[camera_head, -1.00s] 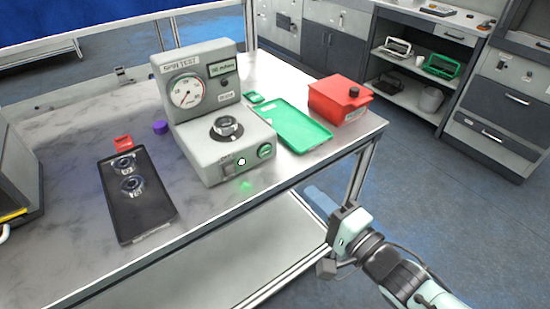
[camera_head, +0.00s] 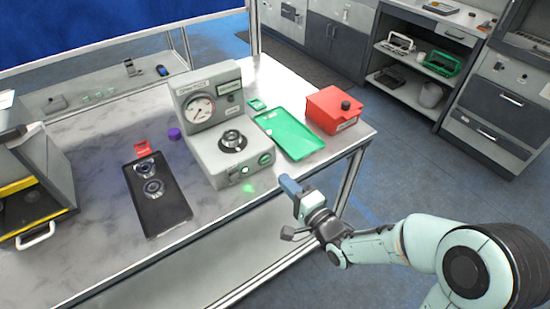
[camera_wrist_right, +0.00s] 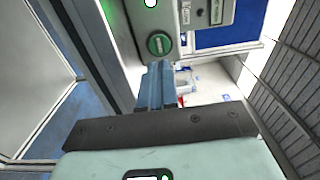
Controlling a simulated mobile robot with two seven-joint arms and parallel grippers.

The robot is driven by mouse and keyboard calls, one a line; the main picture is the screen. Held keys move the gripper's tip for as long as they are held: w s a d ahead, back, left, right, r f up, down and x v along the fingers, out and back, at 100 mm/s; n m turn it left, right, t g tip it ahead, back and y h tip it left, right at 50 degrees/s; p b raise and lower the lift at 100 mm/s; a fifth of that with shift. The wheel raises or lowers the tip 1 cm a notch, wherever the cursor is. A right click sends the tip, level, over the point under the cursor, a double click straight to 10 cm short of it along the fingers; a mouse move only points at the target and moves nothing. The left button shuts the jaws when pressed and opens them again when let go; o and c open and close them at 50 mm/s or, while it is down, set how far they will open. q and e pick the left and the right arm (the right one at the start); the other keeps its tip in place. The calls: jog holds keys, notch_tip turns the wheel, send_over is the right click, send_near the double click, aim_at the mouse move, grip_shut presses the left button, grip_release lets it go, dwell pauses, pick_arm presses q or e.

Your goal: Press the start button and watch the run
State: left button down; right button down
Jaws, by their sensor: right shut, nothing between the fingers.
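The grey spin tester (camera_head: 208,150) stands on the marble-look table, with a dial gauge (camera_head: 200,110), a small display and a round chuck on its base. A round green button (camera_head: 265,158) is on its front face, beside a white-lit spot (camera_head: 244,169). The green button also shows in the right wrist view (camera_wrist_right: 159,43), just beyond the fingertips. My right gripper (camera_head: 288,185) is shut and empty, in front of the tester to the right of the button, apart from it in the head view. My left gripper is not in view.
A black tray (camera_head: 166,213) with round metal parts lies left of the tester. A green tray (camera_head: 303,149) and a red box (camera_head: 325,112) sit to its right. A machine with a yellow edge and white handle (camera_head: 36,236) stands at far left. The table's front edge runs below my right gripper.

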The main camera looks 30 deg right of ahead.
aim_at(266, 160)
jog(key=w, duration=0.6)
jog(key=shift+w+a, duration=0.15)
jog(key=shift+a, duration=0.1)
jog(key=shift+w+b, duration=0.55)
jog(key=shift+w, duration=0.1)
jog(key=shift+r, duration=0.15)
jog(key=shift+a, duration=0.1)
